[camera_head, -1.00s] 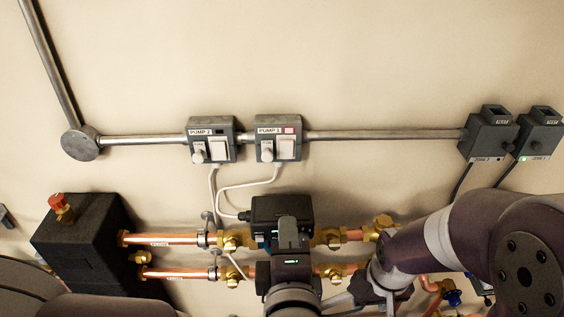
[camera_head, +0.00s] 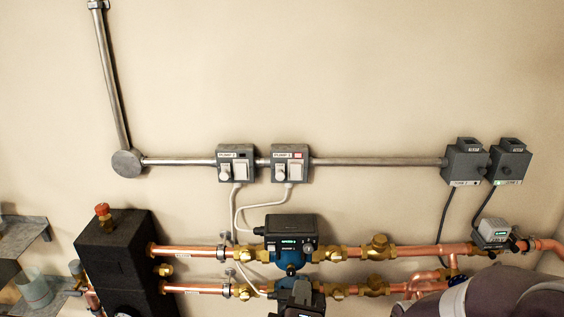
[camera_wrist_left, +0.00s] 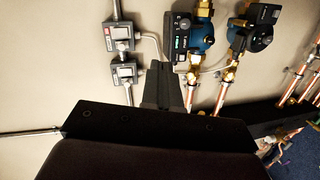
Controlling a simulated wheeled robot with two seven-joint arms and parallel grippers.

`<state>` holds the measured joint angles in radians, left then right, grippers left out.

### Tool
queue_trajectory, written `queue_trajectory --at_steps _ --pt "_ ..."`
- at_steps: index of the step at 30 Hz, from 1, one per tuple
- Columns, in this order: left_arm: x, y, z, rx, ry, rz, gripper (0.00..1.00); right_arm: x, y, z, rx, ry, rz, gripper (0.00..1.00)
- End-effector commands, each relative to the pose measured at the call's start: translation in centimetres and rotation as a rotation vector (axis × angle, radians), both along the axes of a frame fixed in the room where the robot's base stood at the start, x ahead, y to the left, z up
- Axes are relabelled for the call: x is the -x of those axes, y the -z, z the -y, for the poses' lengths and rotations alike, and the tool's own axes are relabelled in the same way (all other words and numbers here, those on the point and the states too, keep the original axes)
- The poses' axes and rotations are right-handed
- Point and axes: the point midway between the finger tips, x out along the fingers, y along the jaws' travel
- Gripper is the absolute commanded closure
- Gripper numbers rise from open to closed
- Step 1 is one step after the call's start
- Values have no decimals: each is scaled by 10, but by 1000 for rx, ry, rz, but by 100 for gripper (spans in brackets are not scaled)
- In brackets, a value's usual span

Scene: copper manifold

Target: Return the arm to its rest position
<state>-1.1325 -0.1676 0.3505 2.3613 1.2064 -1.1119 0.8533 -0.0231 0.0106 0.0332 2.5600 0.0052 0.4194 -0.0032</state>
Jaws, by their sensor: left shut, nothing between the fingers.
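A purple-grey arm link of mine (camera_head: 500,297) fills the bottom right of the head view. My right gripper does not show.
The upper pump (camera_head: 290,232) sits on copper pipes (camera_head: 190,251) with brass valves. A black box (camera_head: 115,255) with a red cap stands left. Two switch boxes (camera_head: 236,164) (camera_head: 290,163) and a conduit (camera_head: 380,161) are on the wall.

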Motion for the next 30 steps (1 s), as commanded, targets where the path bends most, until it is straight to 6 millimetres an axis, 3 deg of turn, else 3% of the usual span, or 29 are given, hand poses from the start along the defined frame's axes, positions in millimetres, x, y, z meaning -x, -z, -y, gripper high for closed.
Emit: queue_trajectory --at_steps 8,12,14,18,21,25,30 --pt "-36 61 -16 -335 222 -183 100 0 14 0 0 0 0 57" --pt "-40 112 -52 -602 415 -357 100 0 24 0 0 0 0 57" --pt "-33 138 -78 -726 518 -459 100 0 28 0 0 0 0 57" --pt "4 186 -150 -960 775 -721 100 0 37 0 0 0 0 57" --pt "35 202 -190 -1045 923 -866 100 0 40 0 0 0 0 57" --pt "54 207 -212 -1081 1014 -950 100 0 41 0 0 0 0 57" --pt "55 207 -214 -1083 1019 -954 100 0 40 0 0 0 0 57"
